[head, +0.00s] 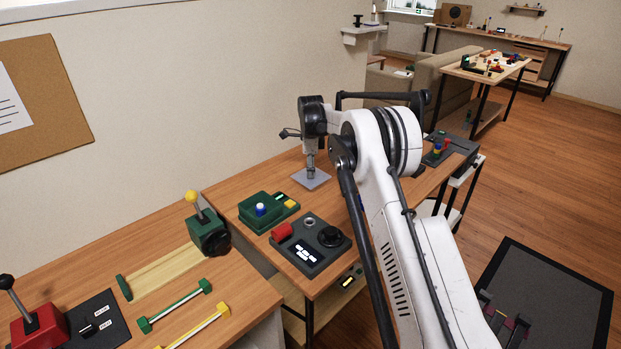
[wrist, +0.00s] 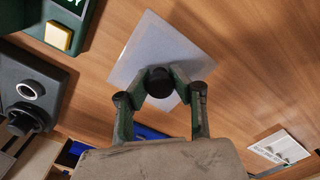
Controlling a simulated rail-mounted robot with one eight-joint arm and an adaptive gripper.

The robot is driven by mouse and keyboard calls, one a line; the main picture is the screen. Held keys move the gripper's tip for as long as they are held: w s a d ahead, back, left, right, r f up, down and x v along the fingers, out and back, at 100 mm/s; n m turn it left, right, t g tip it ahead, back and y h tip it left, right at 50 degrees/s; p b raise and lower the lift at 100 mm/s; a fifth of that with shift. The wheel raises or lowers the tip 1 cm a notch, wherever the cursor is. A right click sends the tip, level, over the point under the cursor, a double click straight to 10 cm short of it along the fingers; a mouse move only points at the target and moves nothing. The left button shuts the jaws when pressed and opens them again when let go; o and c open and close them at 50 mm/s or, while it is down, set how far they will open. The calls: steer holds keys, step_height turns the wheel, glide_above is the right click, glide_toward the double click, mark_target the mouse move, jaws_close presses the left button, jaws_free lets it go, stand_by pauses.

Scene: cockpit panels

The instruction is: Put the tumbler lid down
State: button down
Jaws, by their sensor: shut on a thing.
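My gripper (head: 310,170) points down at the back of the wooden bench. In the wrist view its fingers (wrist: 163,86) are shut on a black round knob (wrist: 160,80), which I take to be the tumbler lid's. A pale grey square plate (head: 318,181) shows right below the fingertips. In the wrist view the plate (wrist: 150,45) lies behind the knob, turned at an angle. I cannot tell whether knob and plate are one piece, or whether the plate touches the bench.
A green box with a blue-and-white knob (head: 261,209) and a dark control box (head: 312,257) stand left of the plate. A dark panel with coloured knobs (head: 437,155) lies to the right, partly behind my arm. Bare wood surrounds the plate.

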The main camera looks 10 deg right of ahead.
steer(key=shift+f, duration=1.6)
steer(key=shift+f, duration=0.15)
steer(key=c, duration=1.5)
jaws_free()
steer(key=shift+c, duration=0.2)
